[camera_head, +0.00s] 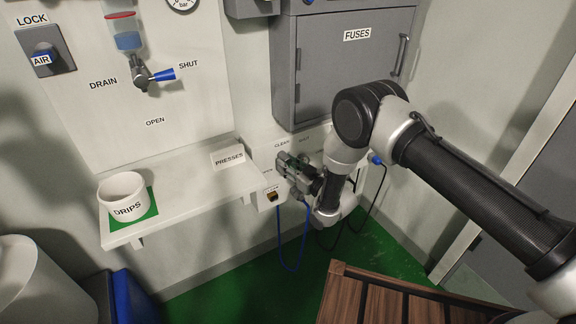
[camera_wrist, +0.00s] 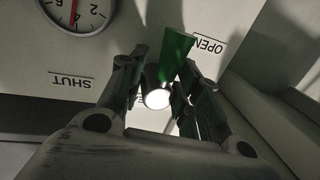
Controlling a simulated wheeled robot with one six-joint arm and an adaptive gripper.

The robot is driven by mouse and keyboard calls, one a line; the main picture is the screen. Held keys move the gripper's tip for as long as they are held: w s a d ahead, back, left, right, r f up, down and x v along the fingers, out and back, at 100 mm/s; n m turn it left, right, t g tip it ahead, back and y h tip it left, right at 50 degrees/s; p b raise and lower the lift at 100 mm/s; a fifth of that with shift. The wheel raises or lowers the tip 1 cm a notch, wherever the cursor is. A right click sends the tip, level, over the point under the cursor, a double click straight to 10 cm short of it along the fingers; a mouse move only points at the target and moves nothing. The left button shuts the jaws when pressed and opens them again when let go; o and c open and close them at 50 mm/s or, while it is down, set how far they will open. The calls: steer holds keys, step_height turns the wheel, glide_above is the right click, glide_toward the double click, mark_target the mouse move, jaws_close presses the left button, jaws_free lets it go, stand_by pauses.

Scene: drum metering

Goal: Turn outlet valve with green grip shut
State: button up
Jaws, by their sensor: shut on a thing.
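The outlet valve's green grip (camera_wrist: 177,55) shows in the wrist view, slanting up from a dark round fitting with a bright end (camera_wrist: 157,98). The grip's upper end lies close to the OPEN label (camera_wrist: 208,45); the SHUT label (camera_wrist: 72,80) is apart from it, to the left. My gripper (camera_wrist: 160,92) has one finger on each side of the valve and is shut on it; the exact contact is hard to see. In the head view my gripper (camera_head: 290,166) is at the front of a low white panel (camera_head: 262,160), and hides the valve there.
A gauge (camera_wrist: 78,12) sits near the valve. A grey FUSES cabinet (camera_head: 345,70) hangs above my gripper. A white shelf (camera_head: 185,195) with a DRIPS cup (camera_head: 124,192) is to the left. A blue cable (camera_head: 282,250) hangs below; a wooden slatted piece (camera_head: 390,300) stands in front.

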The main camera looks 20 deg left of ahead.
steer(key=shift+s+a+n, duration=0.1)
steer(key=shift+n, duration=0.2)
steer(key=n, duration=0.3)
steer(key=shift+h, duration=0.4)
steer(key=n, duration=0.3)
steer(key=n+h, duration=0.1)
steer(key=shift+w+d+r+n, duration=0.15)
steer(key=shift+w+d+n, duration=0.05)
steer(key=shift+d+n, duration=0.1)
steer(key=n+h, duration=0.1)
steer(key=n, duration=0.2)
steer(key=shift+r+n, duration=0.15)
steer(key=shift+n, duration=0.15)
steer(key=n, duration=0.2)
steer(key=n+t+h, duration=0.1)
steer(key=n, duration=0.1)
steer(key=shift+d+r, duration=0.15)
steer(key=shift+d, duration=0.05)
steer(key=shift+w, duration=0.1)
steer(key=o, duration=0.9)
steer(key=shift+c, duration=0.2)
steer(key=shift+w+r, duration=0.1)
steer(key=shift+w+r, duration=0.1)
